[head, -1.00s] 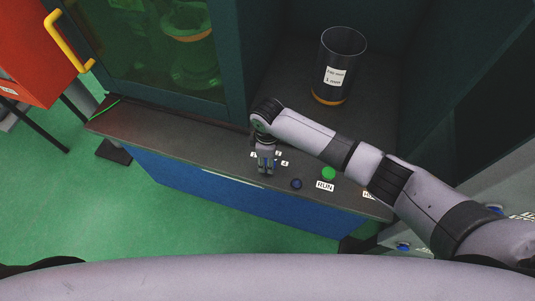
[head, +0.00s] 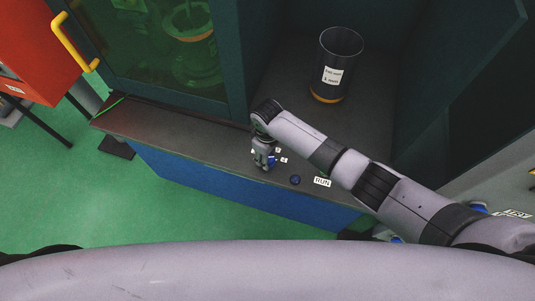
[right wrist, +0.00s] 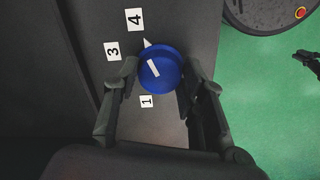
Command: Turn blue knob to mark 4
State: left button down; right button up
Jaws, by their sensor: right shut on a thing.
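The blue knob (right wrist: 165,70) is between the two fingers of my right gripper (right wrist: 160,72), which is shut on it. A white line on its face and a white pointer (right wrist: 146,43) at its rim lean up and left, toward label 4 (right wrist: 134,18). Label 3 (right wrist: 112,51) is to the left, and label 1 (right wrist: 146,101) is below the knob. In the head view my right gripper (head: 265,158) is down at the ledge, with a bit of the blue knob (head: 272,161) showing beside its fingers.
A dark blue round control (head: 295,180) and a RUN label (head: 322,182) are right of the gripper on the ledge. A clear labelled cylinder (head: 341,62) stands behind. A green-tinted door with a yellow handle (head: 75,42) is at the left.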

jog(key=o, duration=1.2)
jog(key=shift+c, duration=0.2)
notch_tip(320, 180, up, 12)
dwell(0.3)
